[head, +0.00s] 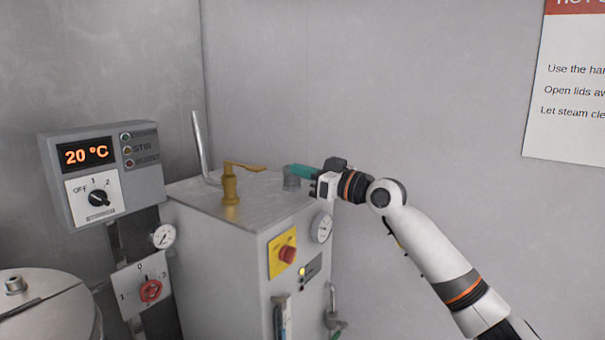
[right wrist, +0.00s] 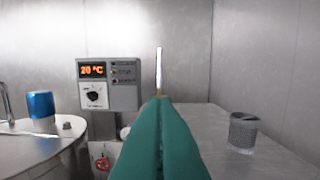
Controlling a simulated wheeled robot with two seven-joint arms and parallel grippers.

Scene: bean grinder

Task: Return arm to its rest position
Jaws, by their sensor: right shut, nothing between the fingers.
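My right arm comes in from the right in the head view. Its gripper (head: 300,171) has teal fingers and is above the right part of the grey machine's top (head: 215,197). In the right wrist view the teal fingers (right wrist: 160,110) are pressed together with nothing between them. A brass valve with a lever (head: 231,185) stands on the machine top, left of the gripper and apart from it in the head view. My left gripper is not in view.
A control box (head: 100,170) reading 20 °C is on the left. A round metal vessel (head: 50,310) is at lower left. A bent pipe (head: 200,145) rises from the machine top. A blue cup (right wrist: 41,105) stands on the vessel. A sign (head: 570,90) hangs on the right wall.

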